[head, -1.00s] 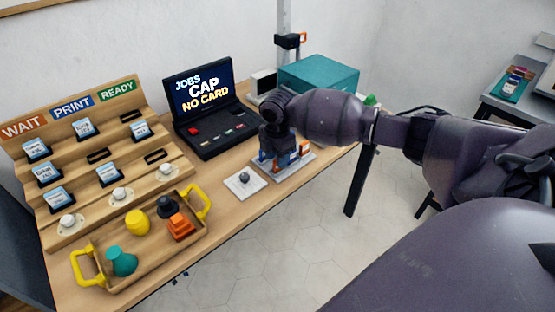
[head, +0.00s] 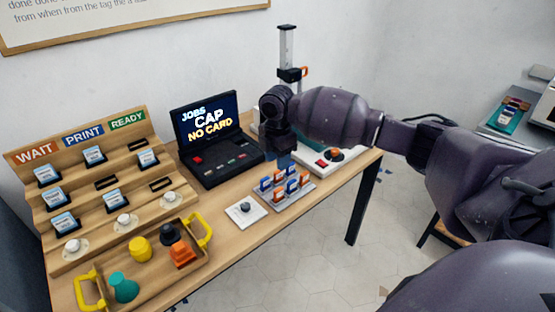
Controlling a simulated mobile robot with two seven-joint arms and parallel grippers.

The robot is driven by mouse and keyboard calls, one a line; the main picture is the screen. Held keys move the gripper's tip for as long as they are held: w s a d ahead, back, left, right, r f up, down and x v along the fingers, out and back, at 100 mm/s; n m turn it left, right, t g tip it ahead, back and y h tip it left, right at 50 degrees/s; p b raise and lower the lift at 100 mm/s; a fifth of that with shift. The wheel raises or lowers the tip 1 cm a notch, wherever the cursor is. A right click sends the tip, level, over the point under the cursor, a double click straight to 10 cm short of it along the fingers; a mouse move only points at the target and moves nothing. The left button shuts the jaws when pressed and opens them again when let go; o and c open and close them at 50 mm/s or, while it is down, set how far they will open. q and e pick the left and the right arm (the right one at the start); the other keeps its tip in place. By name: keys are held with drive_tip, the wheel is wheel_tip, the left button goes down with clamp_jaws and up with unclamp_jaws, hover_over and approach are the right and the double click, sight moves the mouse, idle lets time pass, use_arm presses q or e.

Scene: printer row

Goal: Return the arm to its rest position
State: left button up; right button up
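My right arm reaches in from the right across the desk. Its dark gripper (head: 283,158) points down just above and behind a grey rack (head: 300,194) of blue and orange pieces. The fingertips are small and dark here, so I cannot tell whether they are open or shut, or whether they hold anything. My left gripper is not in view.
A dark console (head: 216,168) reads "JOBS CAP NO CARD". A stepped wooden card board (head: 105,150) and a yellow-handled tray (head: 185,268) stand left. A white pad (head: 245,210) lies beside the rack. A white panel (head: 330,163) has a red button. Open floor lies in front.

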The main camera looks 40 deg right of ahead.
drive_tip(key=w+a+r+m+t+y, duration=0.1)
drive_tip(key=w+a+r+m+t, duration=0.35)
drive_tip(key=w+t, duration=0.3)
drive_tip(key=s+a+f+m+t+y, duration=0.35)
drive_tip(key=s+a+f+t, duration=0.2)
drive_tip(key=a, duration=0.35)
drive_tip(key=s+d+f+m+h, duration=0.1)
drive_tip(key=s+f+m, duration=0.2)
drive_tip(key=s+f, duration=0.3)
drive_tip(key=s+d+f+m+g+h, duration=0.1)
drive_tip(key=s+f, duration=0.5)
drive_tip(key=s, duration=0.9)
drive_tip(key=s+f+m+g+h, duration=0.1)
drive_tip(key=s+f+m, duration=0.4)
drive_tip(key=s, duration=0.6)
drive_tip(key=shift+d+f+m+h+p, duration=0.3)
drive_tip(key=shift+d+f+h+p, duration=0.1)
drive_tip(key=shift+f+h, duration=0.3)
